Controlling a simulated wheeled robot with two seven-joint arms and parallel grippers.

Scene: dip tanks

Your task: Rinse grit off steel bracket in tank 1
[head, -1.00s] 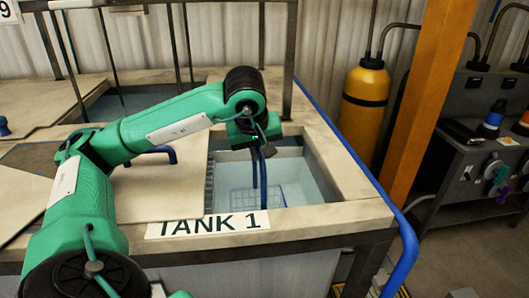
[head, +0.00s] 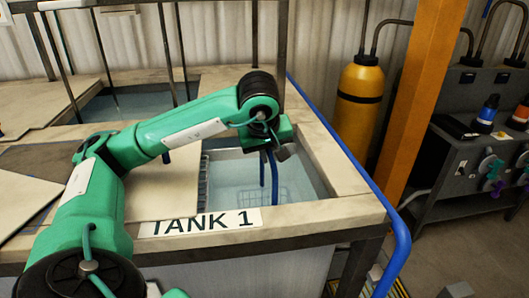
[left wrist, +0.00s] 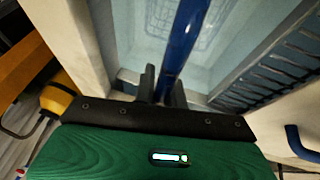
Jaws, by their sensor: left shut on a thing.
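My left gripper (head: 275,148) is over tank 1, marked by a "TANK 1" label (head: 200,222) on its front rim. It is shut on a blue rod-like handle (head: 274,172). In the left wrist view my left gripper's dark fingers (left wrist: 164,88) stand either side of the blue handle (left wrist: 186,38), which runs down towards the water. A wire basket (head: 236,202) shows faintly in the pale water and also in the left wrist view (left wrist: 208,22). I cannot make out a steel bracket. Whether the handle joins the basket is unclear. My right gripper is out of view.
A pale lid panel (head: 155,195) covers the tank's left side. A second tank (head: 125,102) lies behind. A metal frame post (head: 282,55) stands at the back. A blue pipe (head: 400,245), orange post (head: 418,100) and yellow cylinder (head: 357,115) are to the right.

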